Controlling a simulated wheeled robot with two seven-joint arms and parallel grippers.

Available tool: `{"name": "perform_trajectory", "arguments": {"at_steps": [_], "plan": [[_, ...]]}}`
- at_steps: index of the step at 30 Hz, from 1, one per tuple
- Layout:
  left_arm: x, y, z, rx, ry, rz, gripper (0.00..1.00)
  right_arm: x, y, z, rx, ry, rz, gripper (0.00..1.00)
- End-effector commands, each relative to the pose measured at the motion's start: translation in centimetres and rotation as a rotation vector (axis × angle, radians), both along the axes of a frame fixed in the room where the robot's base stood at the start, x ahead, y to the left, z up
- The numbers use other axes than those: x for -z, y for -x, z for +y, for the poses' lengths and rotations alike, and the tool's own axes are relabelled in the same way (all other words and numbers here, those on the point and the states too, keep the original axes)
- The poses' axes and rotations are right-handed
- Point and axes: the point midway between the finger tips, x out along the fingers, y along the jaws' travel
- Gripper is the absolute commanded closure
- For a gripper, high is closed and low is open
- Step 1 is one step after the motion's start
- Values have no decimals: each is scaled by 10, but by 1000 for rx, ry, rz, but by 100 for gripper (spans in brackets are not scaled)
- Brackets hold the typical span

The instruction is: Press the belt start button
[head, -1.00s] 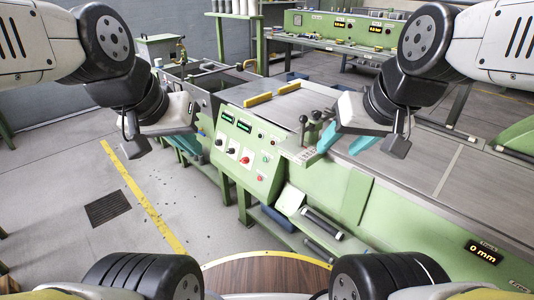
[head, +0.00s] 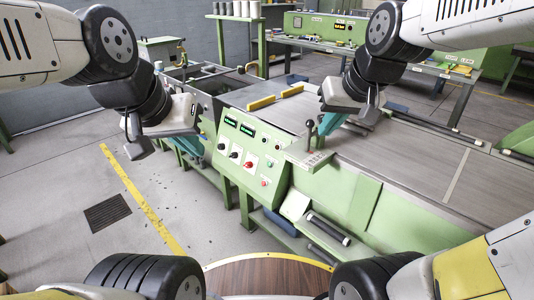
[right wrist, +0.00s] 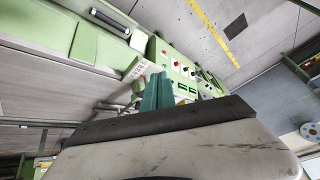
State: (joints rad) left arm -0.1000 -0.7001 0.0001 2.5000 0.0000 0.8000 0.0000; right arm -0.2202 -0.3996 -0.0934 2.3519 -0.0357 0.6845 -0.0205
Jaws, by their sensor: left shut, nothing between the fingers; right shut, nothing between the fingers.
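The green control panel (head: 246,150) stands at the belt's near side, with two lit displays, dark knobs, a large red knob (head: 248,164) and small buttons. A small green button (head: 269,163) sits on its right part; labels are too small to read. The panel also shows in the right wrist view (right wrist: 173,62). My left gripper (head: 194,144), with teal fingers, is shut and empty, left of the panel. My right gripper (head: 328,126) is shut and empty, above the belt and right of the panel, apart from the buttons. Its teal fingers show in the right wrist view (right wrist: 157,92).
A lever block (head: 308,155) with an upright black-knobbed lever stands right of the panel, between it and the belt (head: 400,160).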

Motion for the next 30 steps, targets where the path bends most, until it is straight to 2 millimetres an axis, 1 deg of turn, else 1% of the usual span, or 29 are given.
{"name": "perform_trajectory", "arguments": {"at_steps": [1, 5, 6, 8, 9, 11, 15, 20, 24, 27, 30], "plan": [[0, 0, 0, 0, 0, 0, 100, 6, -18, 6, -17, 9, 12, 100], [0, 0, 0, 0, 0, 0, 100, 22, -61, 17, -49, 38, 21, 100], [0, 0, 0, 0, 0, 0, 100, 28, -74, 21, -58, 49, 23, 100], [0, 0, 0, 0, 0, 0, 100, 38, -93, 28, -73, 67, 26, 100], [0, 0, 0, 0, 0, 0, 100, 45, -106, 33, -84, 82, 27, 100], [0, 0, 0, 0, 0, 0, 100, 57, -124, 41, -100, 104, 27, 100], [0, 0, 0, 0, 0, 0, 100, 89, -165, 60, -142, 166, 24, 100], [0, 0, 0, 0, 0, 0, 100, 131, -206, 85, -202, 250, 12, 100], [0, 0, 0, 0, 0, 0, 100, 172, -237, 109, -263, 332, -6, 100], [0, 0, 0, 0, 0, 0, 100, 201, -255, 126, -311, 394, -23, 100], [0, 0, 0, 0, 0, 0, 100, 227, -269, 141, -359, 447, -42, 100]]}}
